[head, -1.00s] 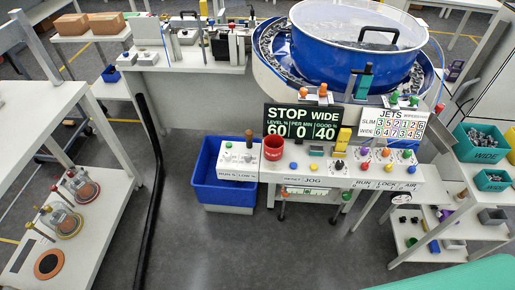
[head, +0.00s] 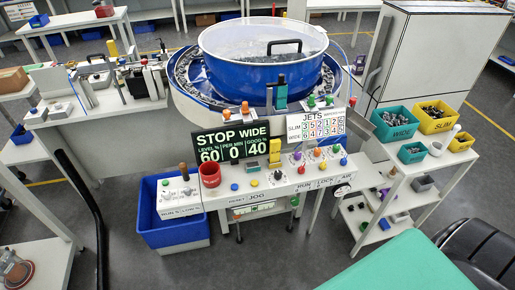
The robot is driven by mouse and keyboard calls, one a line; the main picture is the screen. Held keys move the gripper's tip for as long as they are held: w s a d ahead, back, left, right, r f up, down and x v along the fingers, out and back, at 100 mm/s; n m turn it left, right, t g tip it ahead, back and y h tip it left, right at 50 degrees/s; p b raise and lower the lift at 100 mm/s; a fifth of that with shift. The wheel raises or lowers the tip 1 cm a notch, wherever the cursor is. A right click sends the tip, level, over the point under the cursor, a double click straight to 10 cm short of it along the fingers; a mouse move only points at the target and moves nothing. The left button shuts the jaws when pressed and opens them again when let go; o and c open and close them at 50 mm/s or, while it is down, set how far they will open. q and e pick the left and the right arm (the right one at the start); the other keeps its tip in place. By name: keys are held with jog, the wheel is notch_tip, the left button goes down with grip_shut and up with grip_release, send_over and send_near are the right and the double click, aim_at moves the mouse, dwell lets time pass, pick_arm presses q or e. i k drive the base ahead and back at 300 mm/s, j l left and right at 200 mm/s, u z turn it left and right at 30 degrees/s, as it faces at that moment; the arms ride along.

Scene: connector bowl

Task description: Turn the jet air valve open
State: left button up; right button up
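The control bench (head: 215,197) stands in front of the blue bowl feeder (head: 262,75). Its front edge carries the labels RUN, LOCK and AIR at the right (head: 325,183). A small round dial-like part (head: 342,191) sits under the AIR label. The JETS number board (head: 316,125) stands behind the knobs. Neither of my grippers is in view.
A dark sign (head: 231,140) reads STOP WIDE, 60, 0, 40. A blue bin (head: 178,235) stands left of the bench. A shelf cart (head: 408,170) with green and yellow bins is at the right. A green surface (head: 400,265) and black chair (head: 480,250) fill the lower right. Grey floor lies in front.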

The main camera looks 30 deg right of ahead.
aim_at(343, 161)
jog(key=z, duration=1.65)
